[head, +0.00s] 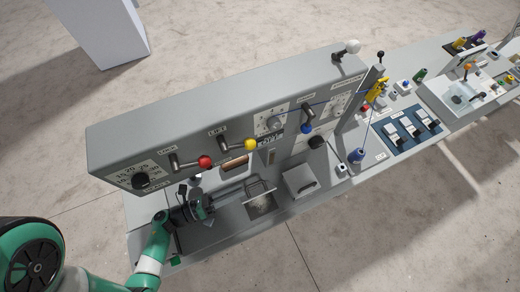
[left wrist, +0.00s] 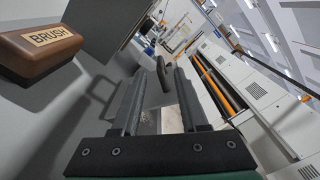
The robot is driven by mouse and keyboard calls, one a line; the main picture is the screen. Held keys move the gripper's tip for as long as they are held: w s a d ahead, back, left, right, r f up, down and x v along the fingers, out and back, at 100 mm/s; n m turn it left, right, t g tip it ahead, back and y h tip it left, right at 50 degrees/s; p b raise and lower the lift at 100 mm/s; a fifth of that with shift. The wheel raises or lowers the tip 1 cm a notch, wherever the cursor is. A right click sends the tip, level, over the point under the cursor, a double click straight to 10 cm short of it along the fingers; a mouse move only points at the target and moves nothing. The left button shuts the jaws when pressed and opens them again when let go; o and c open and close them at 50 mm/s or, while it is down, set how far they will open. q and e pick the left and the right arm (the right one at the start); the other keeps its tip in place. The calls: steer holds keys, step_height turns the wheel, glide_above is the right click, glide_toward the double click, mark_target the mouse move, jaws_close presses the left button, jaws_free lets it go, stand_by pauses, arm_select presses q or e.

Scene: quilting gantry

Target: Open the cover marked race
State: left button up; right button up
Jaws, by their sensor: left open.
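A cover (head: 262,206) with a raised bar handle lies on the bed of the grey machine. I cannot read a "race" label on it. My left gripper (head: 243,191) reaches in from the left, low over the bed, with its fingers pointing at the handle. In the left wrist view the gripper (left wrist: 158,92) is open. A dark upright handle piece (left wrist: 163,74) shows just beyond and between the fingertips, and I see no contact. Part of the cover is hidden behind the fingers. My right gripper is in neither view.
A brown brush (left wrist: 42,45) sits beside the left finger, under the overhanging panel. Levers with red (head: 205,162) and yellow (head: 250,144) knobs stick out above. A grey box (head: 300,180) stands right of the cover. A blue switch board (head: 408,131) lies farther right.

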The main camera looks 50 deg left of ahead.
mark_target(262, 181)
arm_select(q)
steer(key=shift+x, duration=3.7)
jaws_close()
steer(key=shift+f, duration=0.1)
